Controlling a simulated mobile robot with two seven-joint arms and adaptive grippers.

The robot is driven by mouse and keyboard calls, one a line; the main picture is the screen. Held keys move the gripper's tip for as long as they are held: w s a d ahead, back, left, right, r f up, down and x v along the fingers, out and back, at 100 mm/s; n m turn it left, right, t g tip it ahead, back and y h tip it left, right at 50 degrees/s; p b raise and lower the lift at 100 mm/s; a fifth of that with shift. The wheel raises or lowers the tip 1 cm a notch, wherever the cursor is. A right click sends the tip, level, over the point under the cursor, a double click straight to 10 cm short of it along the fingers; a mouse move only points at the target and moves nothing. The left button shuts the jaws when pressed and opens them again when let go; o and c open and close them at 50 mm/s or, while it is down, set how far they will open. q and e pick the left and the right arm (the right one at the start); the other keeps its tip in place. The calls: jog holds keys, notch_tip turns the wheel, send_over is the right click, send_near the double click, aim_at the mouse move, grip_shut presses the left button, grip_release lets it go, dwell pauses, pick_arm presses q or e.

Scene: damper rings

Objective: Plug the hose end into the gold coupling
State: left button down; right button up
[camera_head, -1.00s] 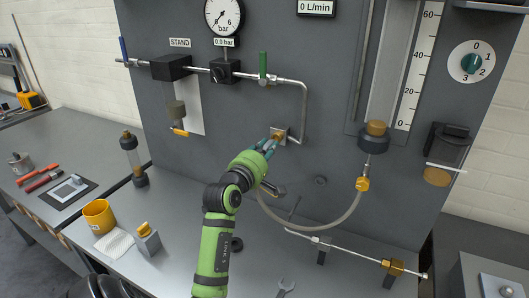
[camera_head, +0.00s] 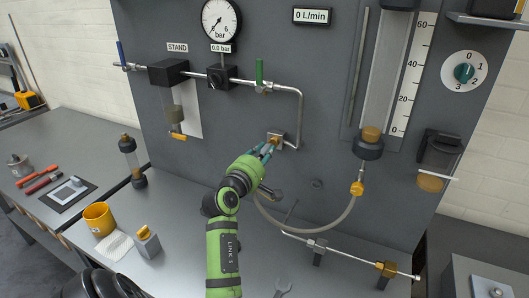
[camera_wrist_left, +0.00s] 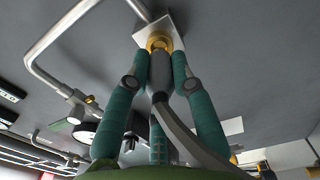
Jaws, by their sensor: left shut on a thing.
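The gold coupling (camera_head: 275,139) sits on a small square plate on the grey panel, below the bent pipe. It also shows in the wrist view (camera_wrist_left: 159,41). My left gripper (camera_head: 267,151) is at the coupling, its green fingers shut around the dark hose end (camera_wrist_left: 160,72). The hose end points at the coupling and its tip meets the gold ring in the wrist view; I cannot tell how deep it sits. The hose (camera_head: 325,229) hangs in a loop from the gripper to a gold fitting (camera_head: 357,188) under the flow tube. My right gripper is not in view.
A green-handled valve (camera_head: 259,72) and pipe are above the coupling. A thin metal pipe with a gold nut (camera_head: 387,269) runs low across the bench front. A yellow cup (camera_head: 99,218) and a grey bottle (camera_head: 147,241) stand on the bench at left.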

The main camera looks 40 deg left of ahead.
pick_arm(q)
jog(key=shift+w+a, duration=0.15)
jog(key=shift+w, duration=0.55)
jog(key=shift+w+a, duration=0.1)
jog(key=shift+w, duration=0.1)
dwell(0.4)
jog(key=c, duration=1)
grip_release()
jog(key=v, duration=1.2)
jog(key=shift+r, duration=0.1)
